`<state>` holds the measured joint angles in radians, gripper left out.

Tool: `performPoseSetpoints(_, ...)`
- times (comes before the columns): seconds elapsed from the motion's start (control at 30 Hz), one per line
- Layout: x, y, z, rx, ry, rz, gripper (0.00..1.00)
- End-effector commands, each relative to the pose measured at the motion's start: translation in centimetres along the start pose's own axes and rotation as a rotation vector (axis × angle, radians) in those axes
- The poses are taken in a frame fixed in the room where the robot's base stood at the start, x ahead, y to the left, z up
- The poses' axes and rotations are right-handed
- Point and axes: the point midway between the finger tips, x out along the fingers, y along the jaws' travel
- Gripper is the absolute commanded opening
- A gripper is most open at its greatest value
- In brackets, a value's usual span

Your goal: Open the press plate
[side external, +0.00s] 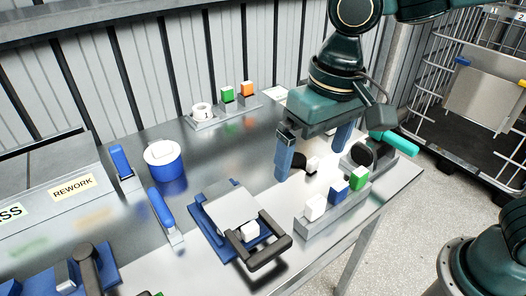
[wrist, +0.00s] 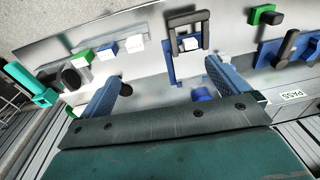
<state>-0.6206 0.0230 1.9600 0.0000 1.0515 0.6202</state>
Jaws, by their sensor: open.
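The press (side external: 233,206) stands in the middle of the steel table. Its grey plate lies over a blue base, with a dark U-shaped handle (side external: 268,252) at the front and a white block (side external: 250,230) between the handle's arms. It also shows in the wrist view, with the dark handle (wrist: 188,17) at the top. My gripper (side external: 312,158) is open and empty above the table, behind and to the right of the press in the side view. Its fingers also show in the wrist view (wrist: 165,78), apart from the press.
A rack with white, blue and green blocks (side external: 336,212) stands right of the press. A blue-and-white tub (side external: 166,168) and a blue lever (side external: 162,208) are to its left. A teal-handled device (side external: 400,144) is at the right. A ribbed wall runs behind.

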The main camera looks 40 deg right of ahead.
Motion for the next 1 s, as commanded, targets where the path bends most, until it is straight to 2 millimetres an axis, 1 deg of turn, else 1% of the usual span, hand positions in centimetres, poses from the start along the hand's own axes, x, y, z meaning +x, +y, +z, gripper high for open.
performPoseSetpoints(0.03,0.8,-1.6,0.0,-0.007,-0.019,0.01,1.0)
performPoseSetpoints(0.1,1.7,-3.3,0.1,-0.007,-0.04,0.023,1.0)
performPoseSetpoints(0.2,2.8,-5.5,0.4,-0.005,-0.063,0.04,1.0)
performPoseSetpoints(0.33,3.7,-7.3,0.7,-0.003,-0.08,0.055,1.0)
performPoseSetpoints(0.5,4.2,-8.1,0.9,0.0,-0.088,0.063,1.0)
performPoseSetpoints(0.77,4.5,-8.0,1.0,0.0,-0.088,0.064,1.0)
performPoseSetpoints(0.87,5.0,-8.0,1.0,0.0,-0.089,0.064,1.0)
performPoseSetpoints(1.0,6.3,-7.8,1.1,0.0,-0.09,0.065,1.0)
